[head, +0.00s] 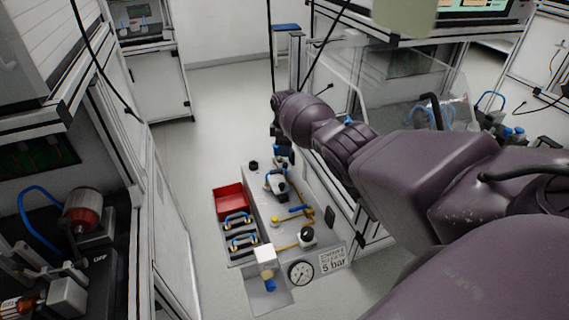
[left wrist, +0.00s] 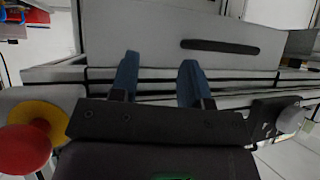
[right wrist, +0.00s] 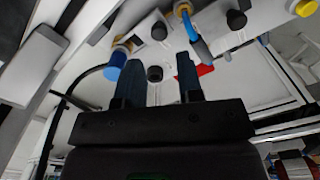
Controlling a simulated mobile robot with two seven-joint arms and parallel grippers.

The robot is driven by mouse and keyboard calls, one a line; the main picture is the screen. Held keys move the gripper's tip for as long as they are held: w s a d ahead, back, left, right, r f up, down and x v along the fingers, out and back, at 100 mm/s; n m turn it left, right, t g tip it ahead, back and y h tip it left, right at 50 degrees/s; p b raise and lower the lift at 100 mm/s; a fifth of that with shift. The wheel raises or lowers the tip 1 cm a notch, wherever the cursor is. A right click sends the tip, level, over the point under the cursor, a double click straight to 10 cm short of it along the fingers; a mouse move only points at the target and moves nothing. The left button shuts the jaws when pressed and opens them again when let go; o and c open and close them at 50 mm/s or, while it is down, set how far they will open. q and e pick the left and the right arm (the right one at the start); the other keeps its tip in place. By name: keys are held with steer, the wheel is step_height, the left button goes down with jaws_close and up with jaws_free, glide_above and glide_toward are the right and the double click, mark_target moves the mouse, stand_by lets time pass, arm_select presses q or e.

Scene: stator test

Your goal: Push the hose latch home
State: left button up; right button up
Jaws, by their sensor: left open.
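A grey panel (head: 262,205) with pneumatic fittings stands low in the middle of the head view. A blue lever (head: 297,211) sits by a yellow pipe on it; a blue lever (right wrist: 192,25) also shows in the right wrist view, beyond the fingers. I cannot tell which part is the hose latch. My right gripper (right wrist: 159,88) is open and empty, pointing towards the fittings; its fingers appear apart from them. In the head view its arm hangs over the panel's far end. My left gripper (left wrist: 157,82) is open and empty, facing a grey slotted plate (left wrist: 220,46).
A red bin (head: 229,199) and a pressure gauge (head: 300,273) are at the panel. A motor bench (head: 95,262) stands left, and a clear-screened station (head: 395,85) stands right. The floor (head: 215,110) behind the panel is clear. A red knob (left wrist: 25,148) is beside my left gripper.

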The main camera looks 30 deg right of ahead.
mark_target(285, 164)
step_height(285, 164, down, 5)
steer(key=shift+b, duration=0.75)
steer(key=shift+f, duration=0.35)
steer(key=shift+f+b, duration=0.3)
steer(key=shift+f, duration=0.1)
arm_select(q)
steer(key=shift+w+d+f, duration=0.2)
steer(key=shift+w+f, duration=0.45)
steer(key=shift+f, duration=0.2)
arm_select(e)
steer(key=shift+w, duration=0.1)
arm_select(q)
steer(key=shift+s+f, duration=0.1)
steer(key=shift+s, duration=0.05)
arm_select(e)
steer(key=shift+c, duration=0.2)
arm_select(q)
steer(key=shift+s+f, duration=0.15)
arm_select(e)
jaws_close()
